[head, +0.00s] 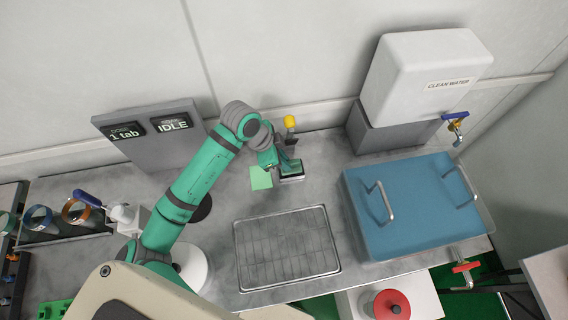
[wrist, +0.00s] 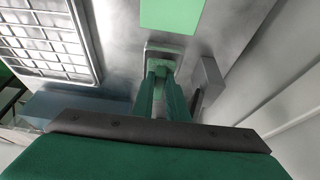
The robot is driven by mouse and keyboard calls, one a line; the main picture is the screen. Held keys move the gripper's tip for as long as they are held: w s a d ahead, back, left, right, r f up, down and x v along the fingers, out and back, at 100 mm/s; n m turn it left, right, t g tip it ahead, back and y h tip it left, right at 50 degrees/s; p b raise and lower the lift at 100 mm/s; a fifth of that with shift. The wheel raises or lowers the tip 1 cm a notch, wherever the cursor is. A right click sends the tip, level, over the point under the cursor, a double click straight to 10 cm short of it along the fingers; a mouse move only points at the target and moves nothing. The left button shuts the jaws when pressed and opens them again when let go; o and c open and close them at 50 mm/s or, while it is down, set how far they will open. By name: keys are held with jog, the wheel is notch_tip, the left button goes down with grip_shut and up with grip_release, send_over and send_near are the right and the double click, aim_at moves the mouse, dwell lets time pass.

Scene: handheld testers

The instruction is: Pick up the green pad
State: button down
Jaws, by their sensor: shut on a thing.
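A light green square pad (head: 261,178) lies flat on the grey counter. It also shows at the top of the wrist view (wrist: 170,14), partly cut off by the frame. My gripper (head: 287,164) is beside the pad, just to its right in the head view. In the wrist view my gripper (wrist: 163,72) is shut on a small grey-rimmed block (wrist: 164,47), whose pale edge also shows in the head view (head: 292,178). The fingers hide much of this block. The pad is apart from the fingers.
A wire-grid tray (head: 287,248) lies in front. A blue lidded basin (head: 414,205) is on the right, with a white water tank (head: 424,75) behind it. A yellow-topped thing (head: 290,122) stands behind my gripper. A grey display panel (head: 152,138) stands at left.

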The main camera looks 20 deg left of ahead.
jog(key=s+d+r, duration=0.1)
jog(key=s+r, duration=0.9)
jog(key=s, duration=0.4)
jog(key=shift+r, duration=0.15)
jog(key=c, duration=2.4)
grip_release()
grip_shut()
jog(key=shift+s, duration=0.1)
